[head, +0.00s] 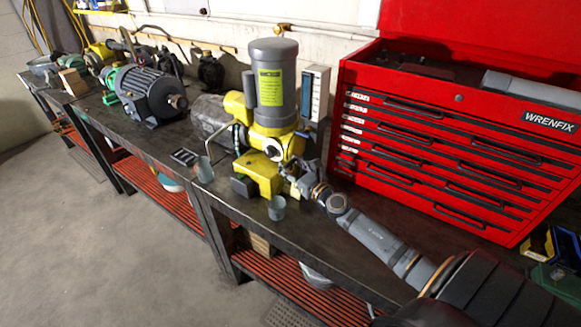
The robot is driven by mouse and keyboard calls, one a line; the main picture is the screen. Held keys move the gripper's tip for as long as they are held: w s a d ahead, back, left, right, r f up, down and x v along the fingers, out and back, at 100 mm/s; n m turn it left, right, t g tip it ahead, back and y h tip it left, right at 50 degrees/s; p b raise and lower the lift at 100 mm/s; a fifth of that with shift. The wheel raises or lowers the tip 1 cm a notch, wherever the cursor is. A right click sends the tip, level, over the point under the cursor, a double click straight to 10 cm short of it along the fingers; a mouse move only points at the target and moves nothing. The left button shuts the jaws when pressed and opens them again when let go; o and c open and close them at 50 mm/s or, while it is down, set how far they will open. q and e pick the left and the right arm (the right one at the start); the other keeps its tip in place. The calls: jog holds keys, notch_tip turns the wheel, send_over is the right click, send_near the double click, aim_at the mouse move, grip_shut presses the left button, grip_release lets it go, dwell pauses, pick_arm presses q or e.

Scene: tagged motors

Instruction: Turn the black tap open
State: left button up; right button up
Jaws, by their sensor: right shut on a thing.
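A yellow machine (262,172) with an upright grey motor (276,85) stands on the dark workbench (345,215). My right arm reaches in from the lower right. My right gripper (292,176) is at the lower right front of the yellow machine, shut on a small part there. This part appears to be the black tap, but the fingers hide most of it and its turned position cannot be made out. My left gripper is not in view.
A small grey cup (276,208) stands at the bench's front edge, just below my right gripper. A red tool chest (450,140) stands to the right. A dark grey motor (150,92) and other machines fill the bench to the left. The floor in front is clear.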

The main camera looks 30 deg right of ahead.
jog(key=shift+f, duration=0.15)
jog(key=o, duration=1.3)
jog(key=shift+s+a, duration=0.1)
jog(key=shift+s, duration=0.05)
jog(key=shift+c, duration=0.2)
jog(key=shift+s, duration=0.35)
jog(key=s, duration=1.1)
jog(key=shift+d, duration=0.2)
jog(key=shift+s, duration=0.1)
